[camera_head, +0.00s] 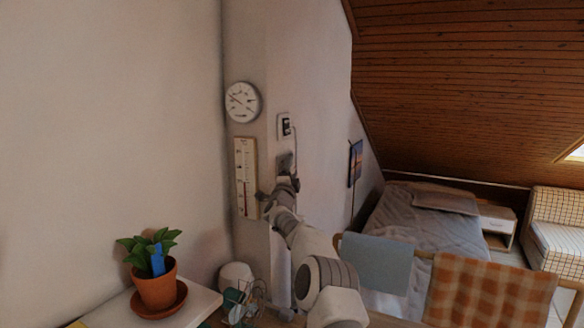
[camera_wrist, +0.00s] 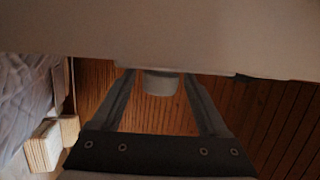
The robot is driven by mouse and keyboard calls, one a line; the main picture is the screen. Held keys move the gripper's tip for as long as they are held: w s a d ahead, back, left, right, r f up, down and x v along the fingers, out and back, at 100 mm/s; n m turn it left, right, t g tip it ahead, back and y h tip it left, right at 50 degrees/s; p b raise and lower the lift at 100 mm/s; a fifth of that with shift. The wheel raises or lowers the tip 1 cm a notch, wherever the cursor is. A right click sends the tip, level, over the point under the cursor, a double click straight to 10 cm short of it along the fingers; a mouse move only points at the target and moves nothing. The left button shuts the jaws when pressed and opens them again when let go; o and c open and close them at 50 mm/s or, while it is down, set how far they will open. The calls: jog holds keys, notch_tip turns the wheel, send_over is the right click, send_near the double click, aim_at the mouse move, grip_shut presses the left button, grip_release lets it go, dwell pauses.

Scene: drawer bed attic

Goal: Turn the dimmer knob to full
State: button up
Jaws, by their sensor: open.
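The dimmer knob (camera_wrist: 161,83) is a pale, short cylinder standing out from the wall in the wrist view. My gripper (camera_wrist: 158,77) is open, with one dark finger on each side of the knob. A gap shows between the knob and each finger. The fingertips reach close to the wall; contact cannot be told. In the head view my gripper (camera_head: 286,163) is up against the narrow wall, below a small white-and-black wall plate (camera_head: 284,126). The knob cannot be made out there, and its turn position is not readable in either view.
A round dial (camera_head: 242,102) and a tall thermometer (camera_head: 245,178) hang left of my gripper. Below are a potted plant (camera_head: 157,286), a wire holder (camera_head: 243,306) and a white rounded object (camera_head: 236,276). A chair (camera_head: 378,262) and bed (camera_head: 412,232) are to the right.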

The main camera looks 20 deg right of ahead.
jog(key=shift+c, duration=0.3)
grip_shut()
jog(key=shift+r+p, duration=0.15)
jog(key=shift+p, duration=0.3)
jog(key=shift+r+g+p, duration=0.2)
jog(key=shift+g+p, duration=0.4)
jog(key=shift+p, duration=0.35)
jog(key=m+g+y+p, duration=0.1)
jog(key=p, duration=0.2)
jog(key=shift+g+p, duration=0.3)
jog(key=shift+p, duration=0.05)
jog(key=shift+f+m+g+y+p, duration=0.35)
jog(key=shift+g+y+p, duration=0.25)
jog(key=shift+g+p, duration=0.2)
jog(key=shift+f+g+y, duration=0.1)
jog(key=shift+g+y, duration=0.2)
jog(key=shift+g, duration=0.4)
jog(key=shift+g+y, duration=0.3)
jog(key=shift+y, duration=0.1)
